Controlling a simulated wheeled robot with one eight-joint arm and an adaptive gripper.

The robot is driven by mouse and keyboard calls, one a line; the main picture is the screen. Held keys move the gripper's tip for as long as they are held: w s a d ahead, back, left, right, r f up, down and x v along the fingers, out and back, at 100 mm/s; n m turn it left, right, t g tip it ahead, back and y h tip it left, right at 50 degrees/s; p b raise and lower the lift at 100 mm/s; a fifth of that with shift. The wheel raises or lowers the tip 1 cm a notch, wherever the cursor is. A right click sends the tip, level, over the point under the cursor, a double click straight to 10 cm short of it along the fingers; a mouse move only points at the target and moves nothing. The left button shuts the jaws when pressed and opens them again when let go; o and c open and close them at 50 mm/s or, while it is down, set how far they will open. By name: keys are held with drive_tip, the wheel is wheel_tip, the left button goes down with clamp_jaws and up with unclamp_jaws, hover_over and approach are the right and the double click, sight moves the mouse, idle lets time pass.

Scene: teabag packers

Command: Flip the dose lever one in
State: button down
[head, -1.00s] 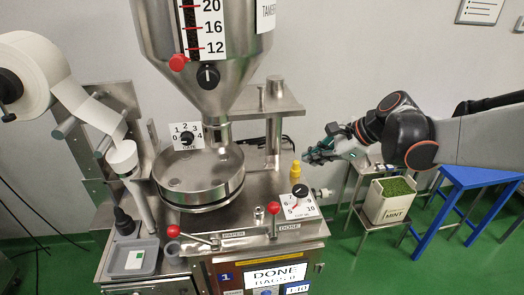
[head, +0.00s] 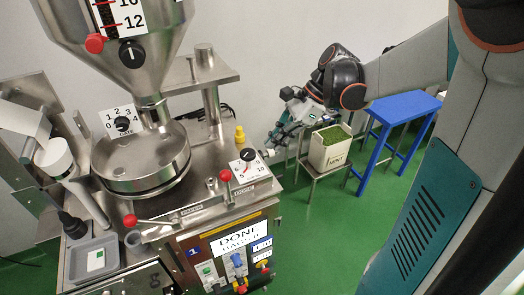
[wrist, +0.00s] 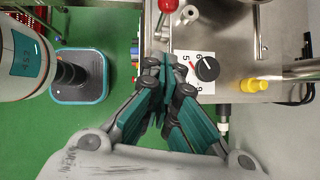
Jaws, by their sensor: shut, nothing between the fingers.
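The dose lever is a short lever with a red ball (head: 226,175). It stands on the steel machine top beside the DOSE label (head: 244,190). In the wrist view my gripper (wrist: 168,62) points toward the machine edge, just left of the dial.
A dial (head: 247,155) and a yellow cap (head: 240,135) stand near the lever. Another red-ball lever (head: 130,220) lies left by the PAPER label. The hopper (head: 120,50) rises behind. A mint box (head: 330,152) and blue stool (head: 402,110) stand right. Green floor lies open in front.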

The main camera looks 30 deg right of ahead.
drive_tip(key=a+r+x, duration=0.1)
drive_tip(key=a+x, duration=0.1)
drive_tip(key=x, duration=0.9)
drive_tip(key=shift+w+a+b, duration=0.3)
drive_tip(key=shift+w+a, duration=0.05)
drive_tip(key=shift+a, duration=0.1)
